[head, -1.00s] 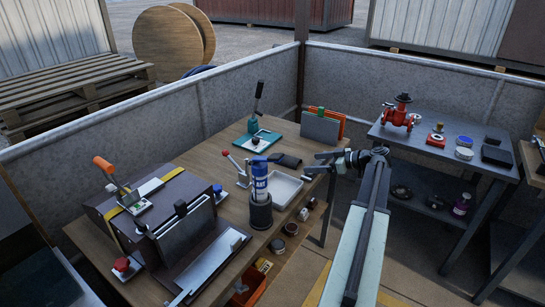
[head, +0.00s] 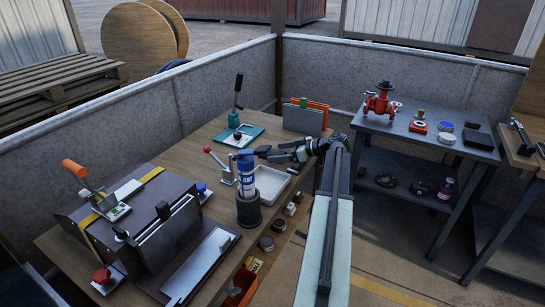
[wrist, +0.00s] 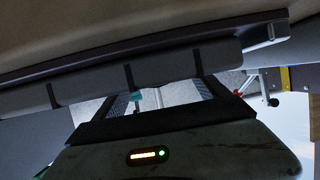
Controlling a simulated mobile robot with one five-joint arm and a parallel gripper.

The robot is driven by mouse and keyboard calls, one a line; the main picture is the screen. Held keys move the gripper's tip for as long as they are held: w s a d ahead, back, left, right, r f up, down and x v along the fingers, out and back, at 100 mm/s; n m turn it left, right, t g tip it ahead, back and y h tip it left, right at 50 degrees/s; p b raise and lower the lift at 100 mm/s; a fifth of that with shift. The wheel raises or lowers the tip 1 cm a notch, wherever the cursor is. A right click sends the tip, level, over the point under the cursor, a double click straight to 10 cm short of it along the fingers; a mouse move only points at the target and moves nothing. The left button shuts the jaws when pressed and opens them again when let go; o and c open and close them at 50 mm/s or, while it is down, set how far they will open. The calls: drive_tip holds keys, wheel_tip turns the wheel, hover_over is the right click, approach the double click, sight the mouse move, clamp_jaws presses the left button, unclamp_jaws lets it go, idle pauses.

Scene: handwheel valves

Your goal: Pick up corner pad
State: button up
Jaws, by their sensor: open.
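I cannot single out the corner pad with certainty. A dark flat item lies behind the white tray (head: 272,184) in the earlier head view; now my gripper covers that spot. My gripper (head: 263,153) is open above the wooden workbench, pointing left, just over the back edge of the tray in the picture. Its two fingers (wrist: 165,97) also show in the wrist view, apart, with nothing seen held between them. Beyond them are pale and teal surfaces.
A blue can (head: 246,171) stands in a dark holder left of the tray. A red-knobbed lever (head: 217,160) and a teal press (head: 239,134) stand nearby. A bulky sealer (head: 150,225) fills the bench's left. A grey side table (head: 400,130) at right holds a red valve (head: 381,100).

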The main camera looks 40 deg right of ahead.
sight(277, 151)
drive_tip(key=shift+x, duration=0.85)
drive_tip(key=shift+s, duration=0.1)
drive_tip(key=c, duration=1.5)
drive_tip(key=shift+o, duration=0.2)
drive_tip(key=shift+r+p, duration=0.4)
drive_tip(key=shift+p, duration=0.05)
wheel_tip(277, 151, up, 3)
drive_tip(key=p, duration=0.3)
drive_tip(key=s+a, duration=0.3)
drive_tip(key=s, duration=0.1)
drive_tip(key=s+a, duration=0.3)
drive_tip(key=a, duration=0.1)
drive_tip(key=s+a+r+p, duration=0.1)
drive_tip(key=s+a, duration=0.3)
drive_tip(key=shift+s+r, duration=0.1)
drive_tip(key=shift+s, duration=0.25)
wheel_tip(277, 151, up, 13)
drive_tip(key=p, duration=1.3)
drive_tip(key=shift+r+p, duration=0.2)
drive_tip(key=shift+p, duration=0.1)
